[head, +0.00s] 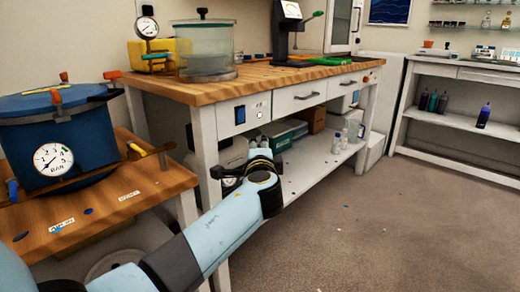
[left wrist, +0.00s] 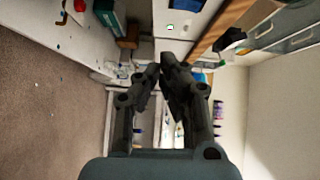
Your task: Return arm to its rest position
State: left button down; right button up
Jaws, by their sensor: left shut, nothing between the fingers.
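My left arm (head: 215,230) comes in from the lower left and reaches out in front of the wooden workbench, its wrist end at the height of the bench's lower shelf. In the left wrist view my left gripper (left wrist: 160,68) has its two dark fingers brought together at the tips, with nothing held. In the head view the fingers are mostly hidden by the wrist. My right gripper is in neither view.
A blue pressure pot (head: 88,130) with a dial stands on a low wooden table at left. The workbench (head: 255,85) carries a clear chamber (head: 205,50). White shelving (head: 440,118) stands at right. The carpet (head: 360,235) is mostly clear.

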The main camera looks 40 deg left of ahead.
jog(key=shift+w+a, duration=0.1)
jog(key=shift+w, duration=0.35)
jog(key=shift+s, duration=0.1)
